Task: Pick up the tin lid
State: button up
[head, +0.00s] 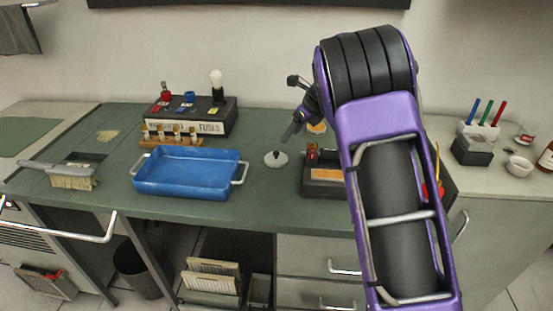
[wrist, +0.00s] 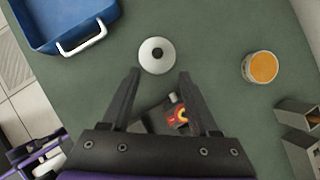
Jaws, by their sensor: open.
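The tin lid (head: 276,158) is a small round whitish disc with a dark knob, lying flat on the green bench top to the right of the blue tray. In the wrist view the lid (wrist: 157,55) lies just beyond my fingertips, about midway between them. My gripper (wrist: 159,72) is open and holds nothing. In the head view my gripper (head: 291,131) is above the bench, close to the lid and slightly to its right. The lid is fully visible in the wrist view.
The blue tray (head: 187,186) with metal handles stands left of the lid. A round tin with orange contents (wrist: 262,68) stands to the right. A dark box (head: 322,190) is near the front, partly behind my arm. A fuse box (head: 212,122) stands behind the tray.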

aim_at(276, 152)
jog(key=x, duration=0.5)
jog(key=shift+f, duration=0.1)
jog(key=shift+s+a+b+x, duration=0.1)
jog(key=shift+b+x, duration=0.05)
jog(key=shift+x, duration=1.2)
jog(key=shift+s+a+b+x, duration=0.1)
jog(key=shift+a+b+x, duration=0.05)
jog(key=shift+x, duration=1.2)
jog(key=shift+c, duration=0.3)
grip_shut()
